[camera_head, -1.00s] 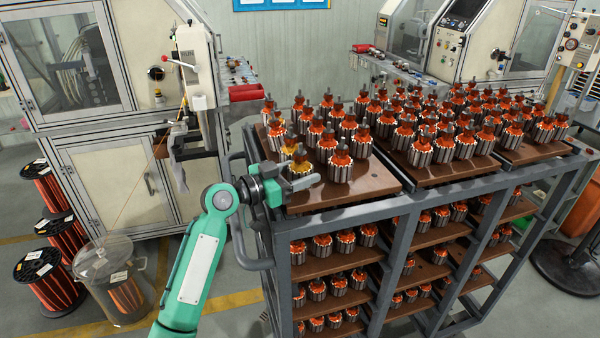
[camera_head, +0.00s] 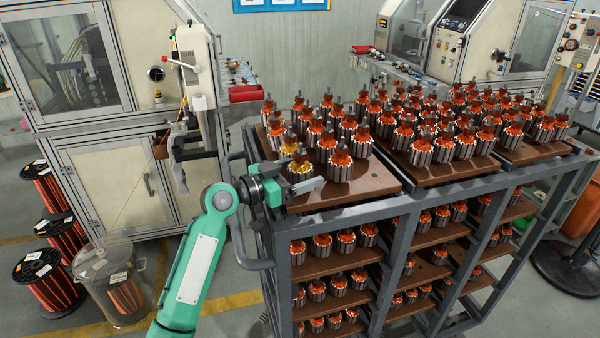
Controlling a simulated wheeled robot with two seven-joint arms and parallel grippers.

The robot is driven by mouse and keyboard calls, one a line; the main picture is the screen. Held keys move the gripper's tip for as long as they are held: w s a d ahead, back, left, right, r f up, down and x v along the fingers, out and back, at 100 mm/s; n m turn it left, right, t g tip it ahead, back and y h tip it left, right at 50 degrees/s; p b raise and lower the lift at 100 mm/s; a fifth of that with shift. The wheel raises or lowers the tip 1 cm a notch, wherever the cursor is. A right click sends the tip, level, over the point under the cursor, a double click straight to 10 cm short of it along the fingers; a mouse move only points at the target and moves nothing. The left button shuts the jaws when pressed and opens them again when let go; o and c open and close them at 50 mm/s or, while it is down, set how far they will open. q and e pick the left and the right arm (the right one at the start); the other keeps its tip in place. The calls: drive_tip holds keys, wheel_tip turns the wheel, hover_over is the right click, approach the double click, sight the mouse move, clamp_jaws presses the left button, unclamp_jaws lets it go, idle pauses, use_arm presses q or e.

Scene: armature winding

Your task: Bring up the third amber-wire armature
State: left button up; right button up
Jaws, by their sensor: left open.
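Two amber-wire armatures stand one behind the other at the left front of the left board on top of the rack: a nearer one (camera_head: 299,164) and a farther one (camera_head: 290,143). Their windings look yellower than the orange-red ones around them. I cannot make out a third amber one for sure. My left gripper (camera_head: 303,176) is open at the board's left front corner, low beside the nearer amber armature. Its near finger covers the front of that armature's base; the far finger is partly hidden. I cannot tell whether they touch. My right gripper is not in view.
Orange-wire armatures (camera_head: 340,164) crowd the boards, one just right of my left gripper. The left board's front right (camera_head: 372,180) is bare. The rack (camera_head: 340,222) has a handle at its left end. A winding machine (camera_head: 105,150) and wire spools (camera_head: 48,283) stand left.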

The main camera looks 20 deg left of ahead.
use_arm(q)
drive_tip(key=shift+f, duration=0.15)
drive_tip(key=shift+s+a, duration=0.1)
drive_tip(key=shift+a, duration=0.05)
drive_tip(key=b+v, duration=0.6)
drive_tip(key=v, duration=0.7)
drive_tip(key=shift+s+a, duration=0.2)
drive_tip(key=b+v, duration=0.5)
drive_tip(key=v, duration=0.8)
drive_tip(key=shift+s+a+b, duration=0.25)
drive_tip(key=shift+a+b, duration=0.05)
drive_tip(key=shift+b, duration=0.1)
